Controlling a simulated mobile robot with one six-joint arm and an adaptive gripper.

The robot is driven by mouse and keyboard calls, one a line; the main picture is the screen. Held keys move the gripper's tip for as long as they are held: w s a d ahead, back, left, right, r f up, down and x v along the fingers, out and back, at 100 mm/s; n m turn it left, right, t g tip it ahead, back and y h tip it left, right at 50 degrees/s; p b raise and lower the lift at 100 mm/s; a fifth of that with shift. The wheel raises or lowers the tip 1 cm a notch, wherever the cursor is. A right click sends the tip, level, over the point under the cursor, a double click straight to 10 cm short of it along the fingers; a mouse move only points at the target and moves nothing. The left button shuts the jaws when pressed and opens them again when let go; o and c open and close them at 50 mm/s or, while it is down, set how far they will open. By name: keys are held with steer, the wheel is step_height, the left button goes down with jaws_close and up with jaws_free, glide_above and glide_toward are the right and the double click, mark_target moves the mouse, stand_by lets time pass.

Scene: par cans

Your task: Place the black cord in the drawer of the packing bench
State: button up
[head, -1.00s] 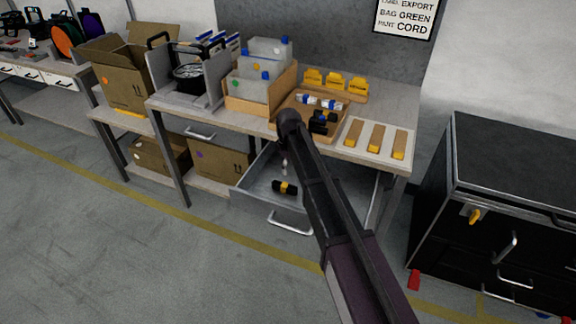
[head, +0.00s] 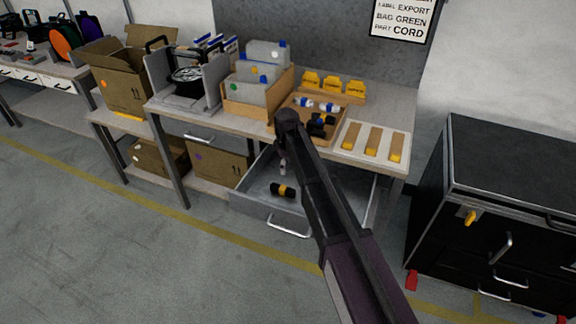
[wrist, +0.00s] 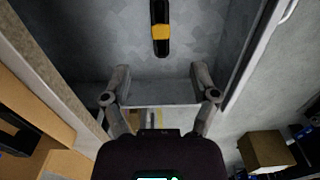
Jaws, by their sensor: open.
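The black cord (head: 283,190), a short dark bundle with a yellow-orange band, lies in the open drawer (head: 330,190) of the packing bench (head: 395,104). In the wrist view the cord (wrist: 160,14) is at the top centre, on the grey drawer floor (wrist: 100,40). My gripper (wrist: 159,82) is open with nothing between its fingers. It is over the drawer, apart from the cord. In the head view my arm covers part of the drawer and most of the gripper.
On the bench top, a wooden tray (head: 293,123) holds white and black bundles. Yellow bins (head: 333,84), a wooden box (head: 247,108) of grey containers and a white board (head: 350,134) stand nearby. A black cabinet (head: 510,165) is at the right. The floor in front is clear.

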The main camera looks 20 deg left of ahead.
steer(key=s+d+m, duration=0.3)
steer(key=d+m, duration=0.1)
steer(key=d, duration=0.8)
steer(key=s+d+m, duration=0.2)
steer(key=d+m, duration=0.2)
steer(key=d, duration=0.8)
steer(key=s+d+m, duration=0.4)
steer(key=s+d, duration=0.2)
steer(key=d, duration=0.3)
steer(key=s+d+m, duration=0.5)
steer(key=s+d, duration=0.1)
steer(key=d, duration=0.2)
steer(key=shift+d, duration=0.35)
